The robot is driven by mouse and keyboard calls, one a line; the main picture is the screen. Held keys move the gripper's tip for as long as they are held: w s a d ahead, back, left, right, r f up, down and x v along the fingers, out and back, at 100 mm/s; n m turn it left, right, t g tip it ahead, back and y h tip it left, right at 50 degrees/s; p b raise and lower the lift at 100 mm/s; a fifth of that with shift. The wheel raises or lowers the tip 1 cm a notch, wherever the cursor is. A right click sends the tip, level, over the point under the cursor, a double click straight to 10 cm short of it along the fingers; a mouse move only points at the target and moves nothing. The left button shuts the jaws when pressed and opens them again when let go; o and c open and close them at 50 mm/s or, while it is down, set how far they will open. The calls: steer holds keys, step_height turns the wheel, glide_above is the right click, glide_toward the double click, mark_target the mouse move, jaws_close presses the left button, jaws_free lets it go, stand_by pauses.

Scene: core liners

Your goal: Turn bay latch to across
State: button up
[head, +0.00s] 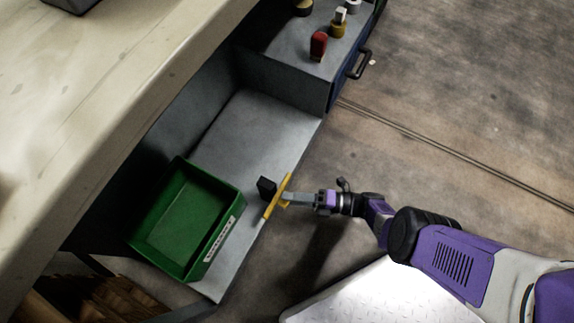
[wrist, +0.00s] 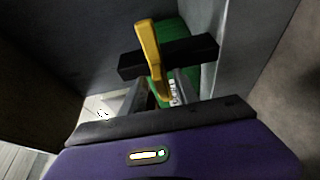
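The bay latch is a yellow bar (head: 277,196) at the front edge of the grey bay floor, with a black block (head: 266,187) just behind it. In the wrist view the yellow bar (wrist: 150,50) stands nearly upright, leaning slightly, in front of a black crossbar (wrist: 195,49). My gripper (head: 288,199) is at the latch from the right in the head view. In the wrist view its grey fingers (wrist: 160,92) stand apart, with the bar's lower end between them. A gap shows beside the bar; whether a finger touches it I cannot tell.
A green bin (head: 187,218) with a white label sits in the bay behind the latch. A grey wall (wrist: 235,50) rises close on the right in the wrist view. A cabinet top (head: 290,45) holds a red-topped object (head: 318,45) and other small items. Open floor (head: 480,110) lies to the right.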

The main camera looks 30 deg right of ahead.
steer(key=v, duration=0.6)
steer(key=shift+d, duration=0.2)
steer(key=shift+s, duration=0.1)
stand_by(0.3)
